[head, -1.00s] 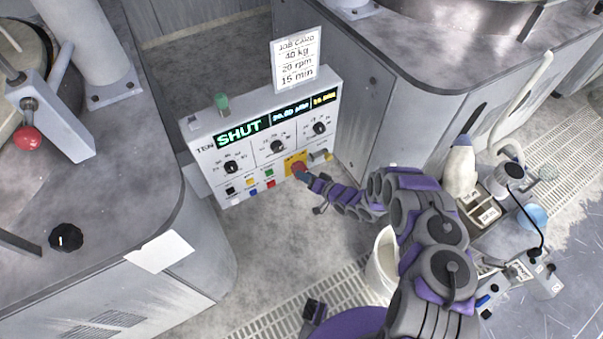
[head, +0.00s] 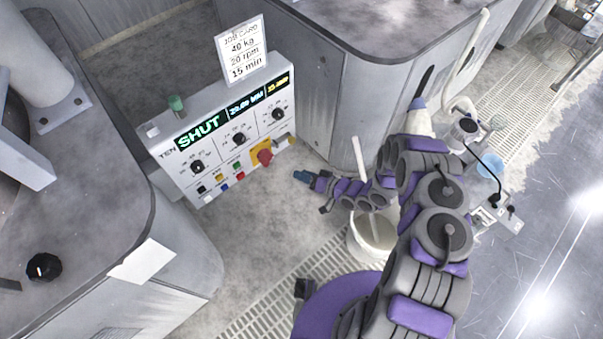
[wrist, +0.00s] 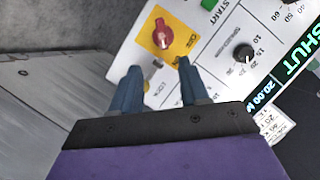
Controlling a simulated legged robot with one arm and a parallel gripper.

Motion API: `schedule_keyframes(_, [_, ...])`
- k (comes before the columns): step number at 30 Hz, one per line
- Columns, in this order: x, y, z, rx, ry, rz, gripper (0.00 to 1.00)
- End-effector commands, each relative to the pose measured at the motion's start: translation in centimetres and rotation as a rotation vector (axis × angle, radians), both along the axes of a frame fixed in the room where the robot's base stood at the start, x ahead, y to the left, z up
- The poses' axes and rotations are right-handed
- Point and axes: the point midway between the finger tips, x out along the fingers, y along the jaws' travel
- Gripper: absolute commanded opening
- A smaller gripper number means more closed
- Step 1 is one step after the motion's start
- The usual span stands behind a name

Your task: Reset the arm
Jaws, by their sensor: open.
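My gripper (head: 301,176) is at the end of my purple and grey arm, just right of and apart from the control panel (head: 182,169). In the wrist view my gripper (wrist: 158,85) has its two blue fingers spread with nothing between them. The red knob on a yellow plate (head: 265,157) sits on the panel's lower right, and it also shows beyond the fingertips in the wrist view (wrist: 162,37). The panel display (head: 198,131) reads SHUT in green.
A job card (head: 241,51) stands above the panel. A white bucket (head: 373,243) is below my forearm. Grey cabinets stand left and behind. Bare floor lies between the panel and the floor grating (head: 255,312).

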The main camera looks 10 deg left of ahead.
Motion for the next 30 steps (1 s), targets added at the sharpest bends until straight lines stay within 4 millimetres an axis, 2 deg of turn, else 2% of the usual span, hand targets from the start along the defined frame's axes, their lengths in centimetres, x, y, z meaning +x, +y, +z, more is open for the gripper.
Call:
schedule_keyframes(13, [0.1,0.0,0.0,-0.005,-0.001,0.000,0.45])
schedule_keyframes(17, [1.2,-1.1,0.2,-0.068,-0.014,-0.010,0.45])
schedule_keyframes(23, [5.7,-6.0,1.9,-0.315,-0.055,-0.064,0.45])
schedule_keyframes(27, [8.5,-10.2,4.2,-0.501,-0.072,-0.117,0.45])
schedule_keyframes(30, [9.9,-13.3,6.3,-0.626,-0.070,-0.158,0.45])
